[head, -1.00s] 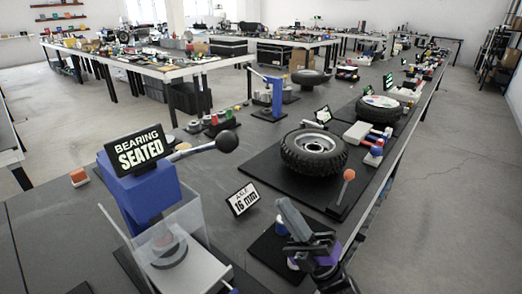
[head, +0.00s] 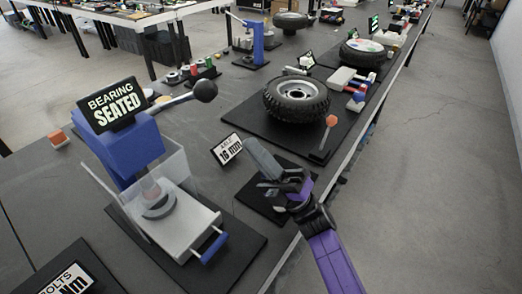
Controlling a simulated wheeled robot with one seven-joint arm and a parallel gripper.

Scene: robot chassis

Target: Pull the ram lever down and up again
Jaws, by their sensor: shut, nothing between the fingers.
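The blue press (head: 128,145) stands at the left of the head view. Its ram lever (head: 172,101) reaches out to the right and slightly up, ending in a black ball knob (head: 205,91). A sign (head: 112,105) on the press reads "BEARING SEATED". Below the ram, a grey round part (head: 158,202) sits behind a clear guard (head: 180,170). My gripper (head: 256,154) is shut and empty, to the right of the press and below the knob in the picture. It is clear of the lever. My wrist partly hides the dark mat under it.
A white tray (head: 186,236) with a blue handle (head: 215,247) is at the press's front. An "AXLE 16 mm" sign (head: 227,149) stands close to my gripper. A tyre (head: 297,99) and an orange-topped lever (head: 331,121) are farther back. The right floor is clear.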

